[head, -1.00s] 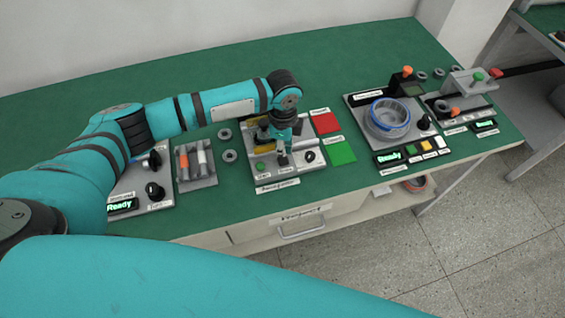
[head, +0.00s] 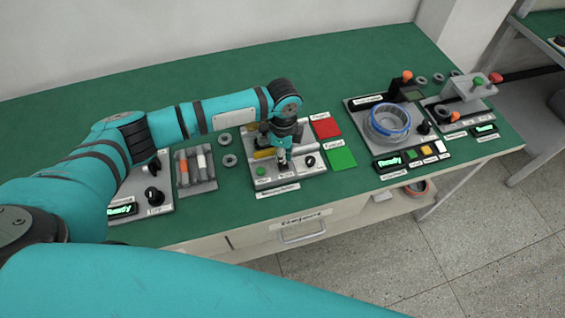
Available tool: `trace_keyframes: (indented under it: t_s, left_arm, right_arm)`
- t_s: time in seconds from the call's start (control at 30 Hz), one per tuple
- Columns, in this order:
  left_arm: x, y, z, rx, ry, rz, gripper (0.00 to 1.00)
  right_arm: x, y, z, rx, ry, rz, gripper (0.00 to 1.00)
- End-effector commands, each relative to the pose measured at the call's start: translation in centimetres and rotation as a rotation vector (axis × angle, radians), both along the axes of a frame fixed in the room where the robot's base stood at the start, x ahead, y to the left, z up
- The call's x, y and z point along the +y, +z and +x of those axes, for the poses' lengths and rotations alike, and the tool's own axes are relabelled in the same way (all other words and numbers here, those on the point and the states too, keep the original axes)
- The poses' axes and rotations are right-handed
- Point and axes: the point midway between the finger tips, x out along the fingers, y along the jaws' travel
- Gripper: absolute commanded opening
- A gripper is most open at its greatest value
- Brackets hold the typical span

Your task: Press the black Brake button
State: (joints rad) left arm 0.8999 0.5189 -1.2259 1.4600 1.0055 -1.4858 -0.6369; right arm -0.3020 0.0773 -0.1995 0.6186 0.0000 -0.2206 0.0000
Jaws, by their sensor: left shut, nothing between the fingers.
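The middle grey station (head: 290,179) has a green button (head: 261,170) at its front left and a black knob (head: 310,161) at its right. My left gripper (head: 283,164) points down over the front of this station, between the green button and the black knob. Its fingers are shut and empty. I cannot make out the black Brake button; the fingertips cover the spot between those two controls. Whether the tips touch the station cannot be told. My right gripper is not in view.
A red square (head: 325,128) and a green square (head: 341,159) lie right of the station. A tray with cylinders (head: 195,172) and grey rings (head: 229,160) are to its left. A station with a blue-rimmed ring (head: 388,120) stands further right. The green table is clear behind.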

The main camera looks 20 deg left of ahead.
Motion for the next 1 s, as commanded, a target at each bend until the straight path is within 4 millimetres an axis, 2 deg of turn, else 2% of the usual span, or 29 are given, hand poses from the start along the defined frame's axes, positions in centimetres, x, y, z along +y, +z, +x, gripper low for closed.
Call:
trace_keyframes:
  t_s: [0.53, 1.0]
  left_arm:
    - [0.0, -0.1, 0.0, 0.0, 0.0, 0.0, 0.0]
    - [0.0, -1.4, 0.0, 0.0, 0.001, 0.0, 0.0]
  right_arm:
    - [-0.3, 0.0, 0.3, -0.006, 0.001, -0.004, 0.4]
    - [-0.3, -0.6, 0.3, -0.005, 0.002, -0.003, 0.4]
